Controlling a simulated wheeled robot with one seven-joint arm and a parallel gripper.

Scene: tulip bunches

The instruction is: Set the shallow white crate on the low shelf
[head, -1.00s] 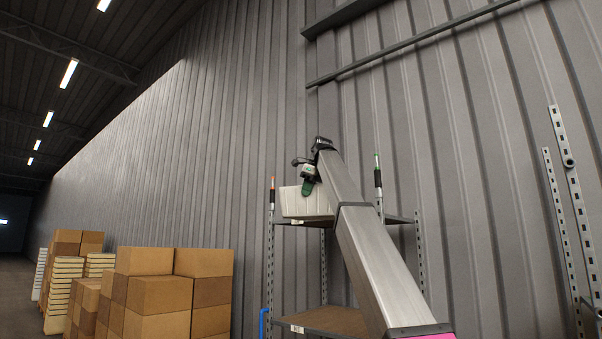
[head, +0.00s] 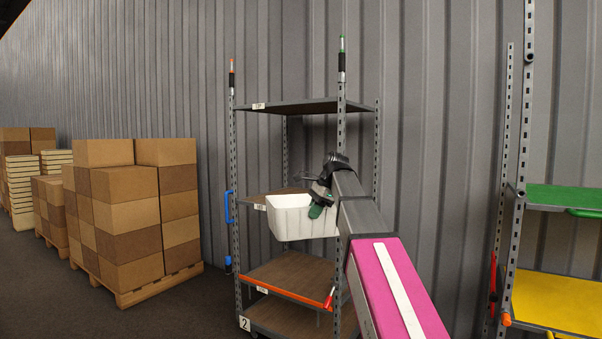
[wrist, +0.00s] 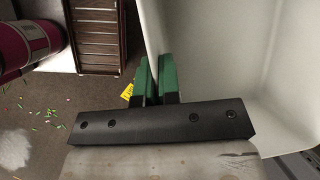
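The white crate (head: 290,222) hangs from my gripper (head: 319,200) in front of the shelf rack, at about the height of its middle shelf (head: 262,199). In the wrist view my gripper (wrist: 157,80) has its green fingers close together on the wall of the crate (wrist: 215,55), which fills the right side. Below the crate are a brown shelf with an orange front edge (head: 290,272) and a bottom shelf (head: 285,318). Both look empty where visible. My arm hides the rack's right part.
The top shelf (head: 300,106) is above the crate. Rack posts, a blue handle (head: 229,207) and a red-orange handle (head: 329,298) border the front. Stacked cartons (head: 130,210) stand left; another rack with green and yellow shelves (head: 560,300) stands right.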

